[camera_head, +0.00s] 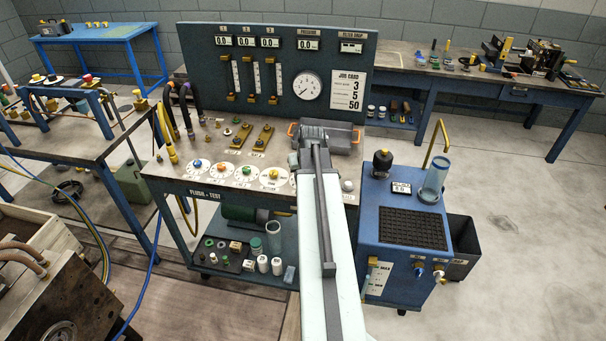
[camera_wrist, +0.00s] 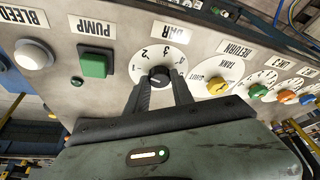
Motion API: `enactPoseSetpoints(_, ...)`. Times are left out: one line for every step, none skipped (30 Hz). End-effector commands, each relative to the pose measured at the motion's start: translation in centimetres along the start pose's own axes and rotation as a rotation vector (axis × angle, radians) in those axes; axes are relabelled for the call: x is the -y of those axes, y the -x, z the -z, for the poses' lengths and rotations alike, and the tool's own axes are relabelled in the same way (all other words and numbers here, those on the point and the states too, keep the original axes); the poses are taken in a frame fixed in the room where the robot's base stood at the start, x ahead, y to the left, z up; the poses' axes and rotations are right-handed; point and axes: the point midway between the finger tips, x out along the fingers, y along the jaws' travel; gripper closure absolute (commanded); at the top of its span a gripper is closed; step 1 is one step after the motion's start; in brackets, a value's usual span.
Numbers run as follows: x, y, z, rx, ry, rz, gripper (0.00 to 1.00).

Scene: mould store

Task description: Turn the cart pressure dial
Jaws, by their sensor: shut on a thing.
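The pressure dial (camera_wrist: 150,58), a white disc with numbers and the label "BAR" above it, is on the cart's front panel in the wrist view, which is upside down. Its small black knob (camera_wrist: 159,76) is at the disc's lower edge as pictured. My gripper (camera_wrist: 162,84) has its two dark fingers at the knob, one on each side, shut on it. The knob's pointer setting is too small to tell. In the head view my arm covers the dial and the fingertips.
Next to the dial are a green pump button (camera_wrist: 95,61), a white bleed button (camera_wrist: 33,55) and a yellow knob (camera_wrist: 217,86) on the tank/return selector. A blue unit (camera_head: 405,235) stands right of my arm. The gauge board (camera_head: 277,110) rises behind the cart.

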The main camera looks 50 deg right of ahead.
Motion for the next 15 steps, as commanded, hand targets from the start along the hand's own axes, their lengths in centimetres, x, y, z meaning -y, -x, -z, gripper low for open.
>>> enactPoseSetpoints(0.28, 0.01, -0.08, 0.001, -0.035, -0.014, 1.00)
enactPoseSetpoints(0.33, 0.01, -0.07, 0.001, -0.061, -0.024, 1.00)
enactPoseSetpoints(0.36, 0.00, -0.07, 0.002, -0.097, -0.039, 1.00)
enactPoseSetpoints(0.38, 0.00, -0.06, 0.002, -0.124, -0.050, 1.00)
enactPoseSetpoints(0.39, -0.01, -0.06, 0.002, -0.149, -0.061, 1.00)
enactPoseSetpoints(0.46, -0.02, -0.05, 0.003, -0.184, -0.075, 1.00)
enactPoseSetpoints(0.49, -0.02, -0.03, 0.003, -0.211, -0.086, 1.00)
enactPoseSetpoints(0.55, -0.03, -0.02, 0.003, -0.237, -0.096, 1.00)
enactPoseSetpoints(0.57, -0.04, 0.00, 0.003, -0.271, -0.111, 1.00)
enactPoseSetpoints(0.60, -0.05, 0.01, 0.003, -0.298, -0.122, 1.00)
enactPoseSetpoints(0.60, -0.05, 0.02, 0.003, -0.325, -0.133, 1.00)
enactPoseSetpoints(0.68, -0.07, 0.05, 0.004, -0.359, -0.147, 1.00)
enactPoseSetpoints(0.71, -0.08, 0.07, 0.004, -0.385, -0.158, 1.00)
enactPoseSetpoints(0.78, -0.09, 0.08, 0.004, -0.412, -0.168, 1.00)
enactPoseSetpoints(0.79, -0.09, 0.09, 0.005, -0.447, -0.184, 1.00)
